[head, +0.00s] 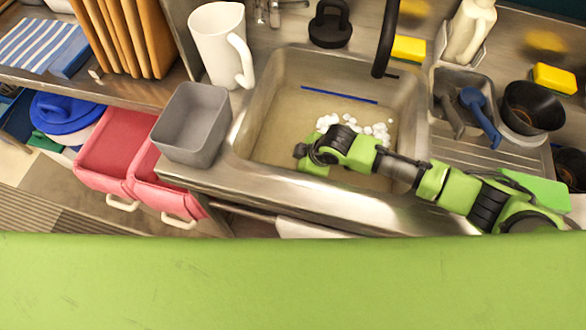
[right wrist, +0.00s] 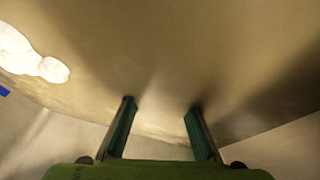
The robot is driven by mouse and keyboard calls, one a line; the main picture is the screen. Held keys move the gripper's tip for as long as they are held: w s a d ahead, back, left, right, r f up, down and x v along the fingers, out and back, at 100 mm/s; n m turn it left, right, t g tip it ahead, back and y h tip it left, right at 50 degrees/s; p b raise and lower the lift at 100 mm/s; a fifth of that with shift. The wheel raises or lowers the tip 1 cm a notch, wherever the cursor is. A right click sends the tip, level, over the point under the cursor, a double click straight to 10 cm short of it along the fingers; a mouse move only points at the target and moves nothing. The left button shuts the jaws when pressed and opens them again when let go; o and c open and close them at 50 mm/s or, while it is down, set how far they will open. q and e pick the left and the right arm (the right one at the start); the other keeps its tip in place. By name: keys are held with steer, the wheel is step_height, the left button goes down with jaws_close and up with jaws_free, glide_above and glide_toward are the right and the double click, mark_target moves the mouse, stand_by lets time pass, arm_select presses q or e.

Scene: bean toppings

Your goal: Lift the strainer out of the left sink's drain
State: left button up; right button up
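The left sink (head: 268,112) is a steel basin holding brownish, murky-looking water with clumps of white foam (head: 378,131). I cannot make out the strainer or the drain in either view. My right arm reaches in from the right over the sink's front rim, with its hand low in the basin's front part; its fingertips are hidden in the head view. In the right wrist view the right gripper (right wrist: 159,108) is open, its two dark green fingers apart with nothing between them, facing the brown surface. White foam also shows at the upper left there. My left gripper is not in view.
A black faucet (head: 386,40) hangs over the sink's back edge. A blue strip (head: 339,94) lies across the basin. A grey bin (head: 193,122) and a white pitcher (head: 219,45) stand left of it. A black loop-handled object (head: 330,24) stands behind. Utensils and bowls crowd the right.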

steer(key=shift+x, duration=0.75)
jaws_close()
steer(key=shift+r, duration=0.1)
step_height(320, 180, up, 10)
steer(key=shift+r, duration=0.15)
step_height(320, 180, up, 10)
steer(key=p, duration=1.1)
glide_above(295, 165)
steer(key=shift+f, duration=0.2)
